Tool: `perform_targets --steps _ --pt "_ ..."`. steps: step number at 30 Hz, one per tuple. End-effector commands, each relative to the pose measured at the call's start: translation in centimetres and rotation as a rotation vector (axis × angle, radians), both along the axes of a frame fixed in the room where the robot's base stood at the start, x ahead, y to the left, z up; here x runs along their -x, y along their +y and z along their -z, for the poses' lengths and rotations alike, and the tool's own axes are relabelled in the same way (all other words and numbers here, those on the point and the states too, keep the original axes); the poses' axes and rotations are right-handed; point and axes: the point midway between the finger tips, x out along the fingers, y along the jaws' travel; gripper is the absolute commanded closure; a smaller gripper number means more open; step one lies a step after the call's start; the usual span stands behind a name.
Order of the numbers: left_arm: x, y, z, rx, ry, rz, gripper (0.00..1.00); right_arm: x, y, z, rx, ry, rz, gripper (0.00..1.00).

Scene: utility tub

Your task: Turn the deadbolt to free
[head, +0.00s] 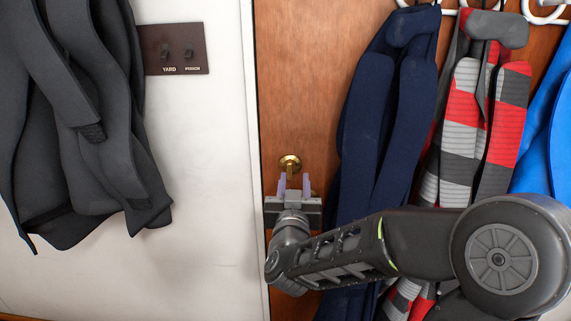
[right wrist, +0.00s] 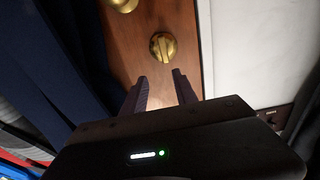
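The brass deadbolt (head: 290,163) is a round plate with a thumb-turn, on the brown wooden door near its left edge. In the right wrist view the deadbolt (right wrist: 163,46) shows beyond the fingertips, its thumb-turn ridge roughly upright in that picture. My right gripper (head: 294,181) is just below the deadbolt in the head view. In the right wrist view its two fingers (right wrist: 160,76) stand apart with nothing between them, and they look short of the thumb-turn. My left gripper is not in view.
A second brass knob (right wrist: 124,4) is on the door, mostly hidden by my gripper in the head view. A navy garment (head: 385,120) and a striped one (head: 462,120) hang close on the right. A switch plate (head: 174,49) and dark coat (head: 75,120) are left.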

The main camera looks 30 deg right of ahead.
Motion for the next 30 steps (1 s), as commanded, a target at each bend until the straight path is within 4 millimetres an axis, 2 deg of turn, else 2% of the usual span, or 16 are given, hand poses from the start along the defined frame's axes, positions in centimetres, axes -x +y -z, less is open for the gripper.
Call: perform_targets --steps 4,8,20,24,30 --pt "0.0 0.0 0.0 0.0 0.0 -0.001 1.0 -0.6 0.5 0.1 0.004 0.004 -0.003 0.65" --pt "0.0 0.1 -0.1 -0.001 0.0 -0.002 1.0 -1.3 0.2 0.1 0.004 0.006 -0.003 0.65" --pt "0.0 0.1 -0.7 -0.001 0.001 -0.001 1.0 -4.9 -4.1 -0.1 -0.005 -0.002 -0.002 0.65" --pt "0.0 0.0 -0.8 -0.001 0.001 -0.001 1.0 -5.8 -4.8 0.0 -0.005 -0.003 -0.004 0.65" --pt "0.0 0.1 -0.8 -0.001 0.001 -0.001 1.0 -6.0 -5.0 0.0 -0.006 -0.004 -0.004 0.65"
